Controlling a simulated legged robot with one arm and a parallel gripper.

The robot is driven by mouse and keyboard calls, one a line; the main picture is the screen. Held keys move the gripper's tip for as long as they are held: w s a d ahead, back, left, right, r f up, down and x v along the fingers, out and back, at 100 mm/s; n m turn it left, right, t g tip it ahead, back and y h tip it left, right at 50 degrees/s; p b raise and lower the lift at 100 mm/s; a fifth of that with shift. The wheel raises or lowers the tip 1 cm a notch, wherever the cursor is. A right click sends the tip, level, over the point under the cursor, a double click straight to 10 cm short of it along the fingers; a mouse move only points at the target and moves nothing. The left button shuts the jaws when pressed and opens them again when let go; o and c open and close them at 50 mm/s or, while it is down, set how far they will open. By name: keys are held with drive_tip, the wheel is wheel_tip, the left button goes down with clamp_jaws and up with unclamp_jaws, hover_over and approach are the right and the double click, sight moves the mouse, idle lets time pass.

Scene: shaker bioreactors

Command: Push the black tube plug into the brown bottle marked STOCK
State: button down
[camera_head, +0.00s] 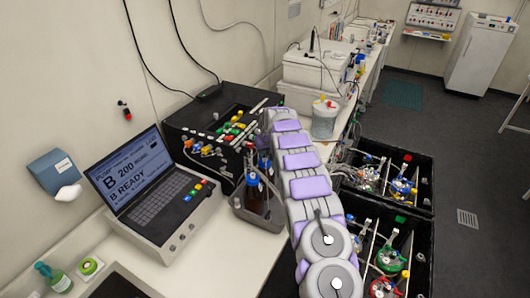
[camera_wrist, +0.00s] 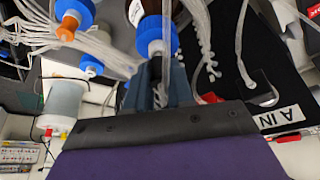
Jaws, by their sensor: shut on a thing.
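My gripper (camera_wrist: 160,82) is low centre in the wrist view, its grey fingers shut around the end of a clear tube (camera_wrist: 167,38). The black plug is mostly hidden between the fingers. A blue-and-white cap (camera_wrist: 154,44) is right by the fingertips; I cannot tell whether the plug touches it. In the head view, brown bottles with blue caps (camera_head: 255,193) stand upright in a dark caddy beside the laptop, partly behind my arm. The STOCK marking is not readable, and my gripper is hidden there.
A laptop-like controller (camera_head: 150,195) stands left of the caddy. A black box with coloured fittings (camera_head: 215,120) is behind it. Black crates with tubing (camera_head: 385,180) are at right. In the wrist view, another blue cap with an orange fitting (camera_wrist: 70,22) and loose clear tubes crowd the left.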

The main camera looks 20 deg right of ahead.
drive_tip(key=shift+f, duration=0.5)
drive_tip(key=c, duration=0.9)
unclamp_jaws()
drive_tip(key=b+v, duration=0.1)
drive_tip(key=v, duration=1.6)
drive_tip(key=shift+b, duration=0.4)
drive_tip(key=shift+r, duration=0.1)
